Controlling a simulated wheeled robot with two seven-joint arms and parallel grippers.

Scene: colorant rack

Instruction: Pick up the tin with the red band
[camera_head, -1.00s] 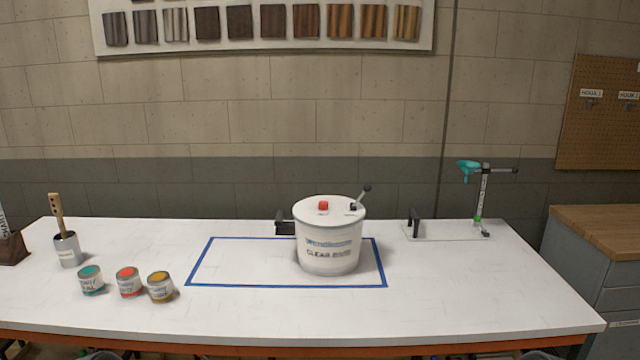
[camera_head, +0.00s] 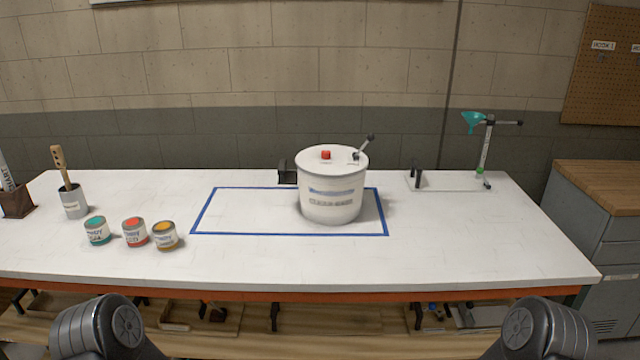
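The tin with the red band (camera_head: 135,233) stands upright on the white table at the left. It has a red top and sits between a teal-topped tin (camera_head: 97,231) and an amber-topped tin (camera_head: 165,236), close to both. Dark rounded parts of my two arms show at the bottom left and bottom right of the head view. My grippers are not in the picture.
A large white bucket (camera_head: 331,192) with a lid stands inside a blue tape rectangle (camera_head: 290,234) on the table (camera_head: 470,240). A grey cup (camera_head: 74,203) with a wooden-handled tool stands behind the tins. A teal funnel (camera_head: 474,122) on a stand is at the back right. The table before the tins is clear.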

